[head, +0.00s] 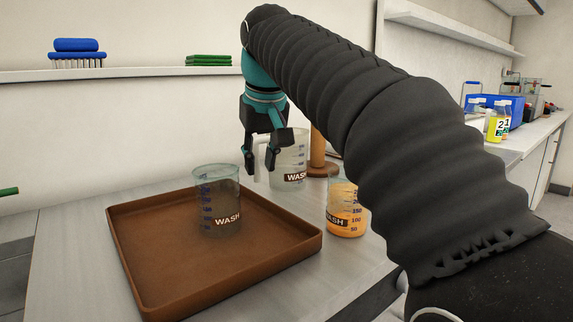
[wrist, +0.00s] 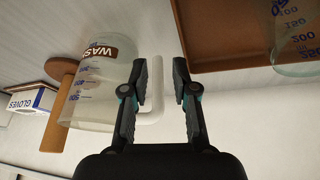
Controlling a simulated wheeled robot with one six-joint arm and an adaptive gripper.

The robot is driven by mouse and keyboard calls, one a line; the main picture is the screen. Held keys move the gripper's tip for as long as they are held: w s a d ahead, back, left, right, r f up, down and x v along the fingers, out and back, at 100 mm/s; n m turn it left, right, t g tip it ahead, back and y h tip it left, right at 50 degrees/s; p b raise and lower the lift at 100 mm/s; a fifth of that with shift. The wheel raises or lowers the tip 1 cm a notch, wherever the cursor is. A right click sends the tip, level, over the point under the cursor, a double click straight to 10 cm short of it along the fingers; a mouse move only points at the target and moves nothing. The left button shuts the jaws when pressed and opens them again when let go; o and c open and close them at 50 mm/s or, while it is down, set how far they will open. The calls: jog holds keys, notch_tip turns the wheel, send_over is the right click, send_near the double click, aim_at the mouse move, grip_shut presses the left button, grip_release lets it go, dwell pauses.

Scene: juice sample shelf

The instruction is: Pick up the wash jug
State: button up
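The wash jug (head: 292,158) is a translucent pale jug with a WASH label and blue marks, standing on the table behind the brown tray. In the wrist view the jug (wrist: 98,85) is at the left, and its white handle (wrist: 157,100) points toward my gripper. My gripper (head: 261,160) is open. In the wrist view its two fingers (wrist: 160,68) lie either side of the handle's outer bar, with a gap to it. I cannot tell the exact depth of the fingers. Part of the handle is hidden by a finger.
A clear WASH beaker (head: 218,205) stands in the brown tray (head: 150,290). A WASH beaker with orange liquid (head: 346,218) stands right of the tray. A brown wooden stand (head: 318,150) is right behind the jug. A GLOVES box (wrist: 30,98) is further off.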

aim_at(257, 158)
jog(key=shift+w+a, duration=0.1)
jog(key=shift+w, duration=0.3)
jog(key=shift+w+a+p, duration=0.25)
jog(key=shift+w+p, duration=0.15)
jog(key=shift+w, duration=0.65)
jog(key=b+x, duration=0.1)
jog(key=x, duration=0.2)
jog(key=shift+w, duration=0.15)
grip_shut()
